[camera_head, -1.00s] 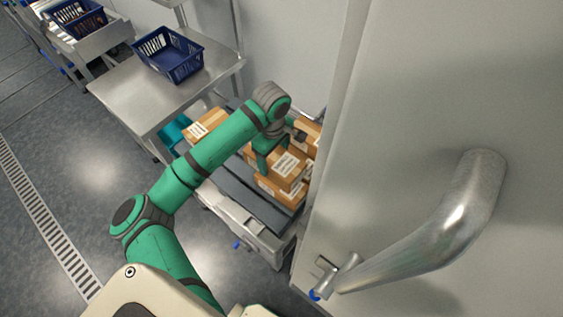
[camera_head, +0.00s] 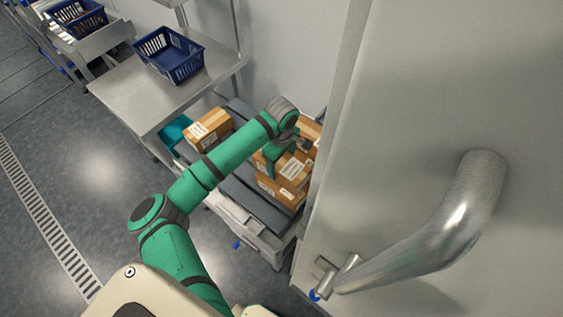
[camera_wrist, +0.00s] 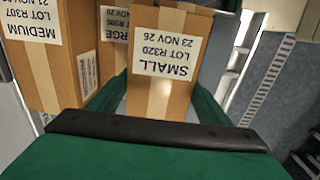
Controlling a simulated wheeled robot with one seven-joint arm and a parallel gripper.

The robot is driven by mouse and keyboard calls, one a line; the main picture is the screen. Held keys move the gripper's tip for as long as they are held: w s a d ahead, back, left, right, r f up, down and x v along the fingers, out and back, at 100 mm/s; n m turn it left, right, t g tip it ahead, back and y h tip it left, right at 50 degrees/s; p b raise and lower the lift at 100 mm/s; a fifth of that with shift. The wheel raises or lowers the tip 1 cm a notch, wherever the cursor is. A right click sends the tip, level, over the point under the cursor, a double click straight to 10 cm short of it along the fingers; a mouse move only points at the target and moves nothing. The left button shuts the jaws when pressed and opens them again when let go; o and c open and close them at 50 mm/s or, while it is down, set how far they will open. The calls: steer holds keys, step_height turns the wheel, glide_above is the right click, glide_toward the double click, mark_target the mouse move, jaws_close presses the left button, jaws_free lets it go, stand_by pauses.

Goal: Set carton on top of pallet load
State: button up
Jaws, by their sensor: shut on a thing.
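My gripper (camera_head: 278,158) is shut on a brown carton labelled SMALL (camera_wrist: 160,95), with a green finger on each side of it in the wrist view. In the head view this carton (camera_head: 295,172) shows its white label beside my gripper, at the stack of cartons on the right. A lower carton (camera_head: 276,190) is below it; I cannot tell whether the two touch. In the wrist view a MEDIUM carton (camera_wrist: 35,55) stands at the left, and a carton with a partly hidden label ending "RGE" (camera_wrist: 115,48) is behind. My arm hides part of the load.
Another carton (camera_head: 207,128) sits at the left, by a teal bin (camera_head: 174,133). A steel table (camera_head: 125,90) holds a blue basket (camera_head: 168,55). A large pale door with a metal handle (camera_head: 440,240) closes off the right side. The floor at left is clear.

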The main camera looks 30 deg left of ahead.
mark_target(281, 161)
steer(key=o, duration=1.6)
steer(key=shift+f, duration=0.1)
steer(key=shift+c, duration=0.2)
step_height(281, 161, up, 12)
steer(key=shift+r, duration=0.2)
